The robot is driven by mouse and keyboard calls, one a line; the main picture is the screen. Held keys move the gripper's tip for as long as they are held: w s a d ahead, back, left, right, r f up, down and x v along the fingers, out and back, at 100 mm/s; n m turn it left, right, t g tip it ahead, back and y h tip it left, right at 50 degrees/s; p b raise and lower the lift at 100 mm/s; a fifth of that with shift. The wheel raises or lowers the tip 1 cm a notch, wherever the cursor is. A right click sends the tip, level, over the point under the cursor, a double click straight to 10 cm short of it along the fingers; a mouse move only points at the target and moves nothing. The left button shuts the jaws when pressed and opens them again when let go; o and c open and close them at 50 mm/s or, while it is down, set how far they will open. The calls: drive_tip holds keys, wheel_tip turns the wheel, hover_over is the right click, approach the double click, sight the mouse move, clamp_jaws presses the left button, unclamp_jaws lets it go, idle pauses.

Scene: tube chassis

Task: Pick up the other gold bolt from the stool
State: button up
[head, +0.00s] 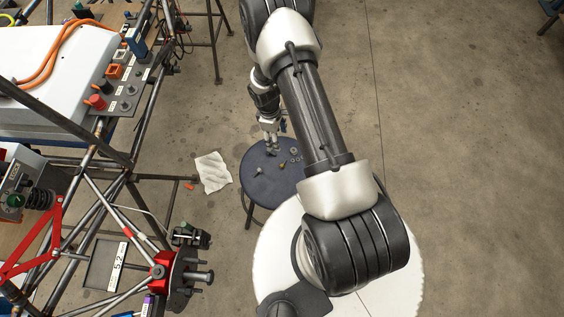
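A round dark blue stool (262,189) stands on the floor near the middle of the head view, partly covered by my arm on its right. A small gold-coloured piece (282,165), which looks like a bolt, is on its seat. A paler bolt-like piece (258,171) is on the seat to its left. My gripper (273,151) points down over the far part of the stool, above and left of the gold piece in the picture. It is too small here to tell its opening or whether it holds anything.
Several small grey rings or nuts (294,153) lie on the stool's right side, close to my arm. A white cloth (213,172) lies on the floor to the left. A tube chassis (128,165) with panels and red fittings fills the left. The floor at right is clear.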

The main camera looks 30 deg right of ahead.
drive_tip(key=b, duration=0.4)
hover_over(284, 164)
drive_tip(key=f, duration=0.9)
drive_tip(key=a+f, duration=0.1)
drive_tip(key=f, duration=0.4)
drive_tip(key=shift+w, duration=0.25)
drive_tip(key=shift+s+d+f+b, duration=0.15)
drive_tip(key=shift+f+b, duration=0.65)
drive_tip(key=shift+f, duration=0.7)
drive_tip(key=shift+d+f+b, duration=0.15)
drive_tip(key=shift+f+b, duration=0.65)
drive_tip(key=shift+f, duration=0.7)
drive_tip(key=shift+r, duration=0.1)
drive_tip(key=c, duration=0.7)
